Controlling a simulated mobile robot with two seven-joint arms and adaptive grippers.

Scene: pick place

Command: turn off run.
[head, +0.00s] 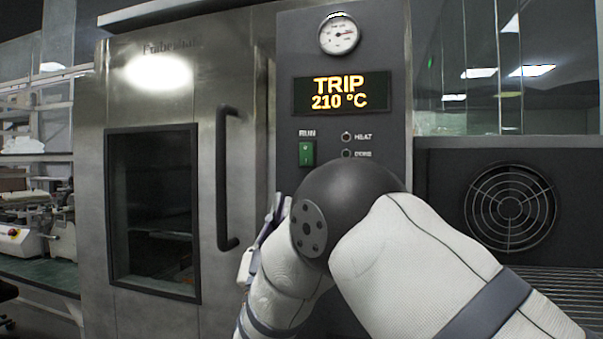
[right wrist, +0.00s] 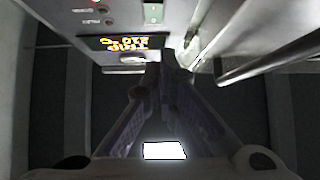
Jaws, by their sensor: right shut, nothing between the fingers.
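The green RUN rocker switch (head: 306,153) sits on the dark control panel (head: 290,40) of a steel oven, under its RUN label. It also shows at the top of the right wrist view (right wrist: 152,13), where the panel appears upside down. The display (head: 341,93) reads TRIP 210 °C in yellow. My right gripper (right wrist: 162,70) is shut and empty, its fingertips apart from the switch in the picture. In the head view my right arm covers the lower panel and most of that gripper. My left gripper is not in view.
The oven door (head: 90,200) has a dark window and a vertical black handle (head: 222,180) left of the panel. A round gauge (head: 339,34) is above the display. HEAT (head: 346,137) and lower (head: 346,154) lamps are right of the switch. A fan grille (head: 510,208) is at right.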

